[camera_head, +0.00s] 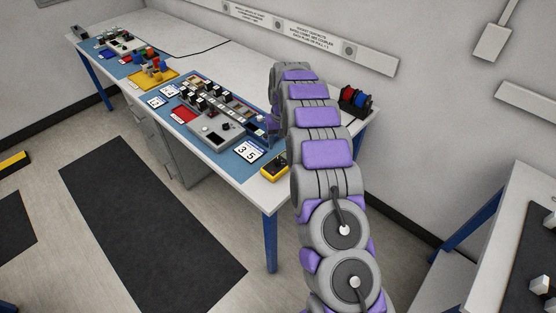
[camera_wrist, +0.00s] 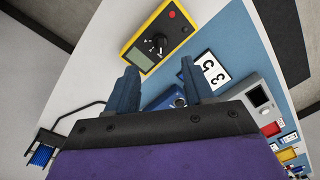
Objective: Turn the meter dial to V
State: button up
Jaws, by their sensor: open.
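The yellow meter (camera_head: 274,168) lies at the near right corner of the long bench, beside my arm. In the wrist view the meter (camera_wrist: 178,14) is at the top, turned sideways, with a grey display (camera_wrist: 146,61). Its black round dial (camera_wrist: 158,43) is at the middle of its face; the markings around it are too small to read. My gripper (camera_wrist: 159,66) is open and empty, its two blue fingers spread. The fingertips lie just below the meter in the wrist view, with the dial beyond the gap between them. In the head view my arm mostly hides the gripper.
A white card reading 35 (camera_head: 248,151) lies next to the meter on the blue mat (camera_head: 232,168). A grey instrument box (camera_head: 212,132) stands behind it. Wire spools (camera_head: 356,101) stand at the bench's right end. Another table (camera_head: 520,210) is at the right.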

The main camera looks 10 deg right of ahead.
aim_at(278, 159)
jog(key=f, duration=0.3)
jog(key=f+b, duration=0.1)
jog(key=f, duration=0.4)
jog(key=shift+a+f+b, duration=0.3)
jog(key=shift+f+b, duration=0.05)
jog(key=shift+c, duration=0.2)
grip_shut()
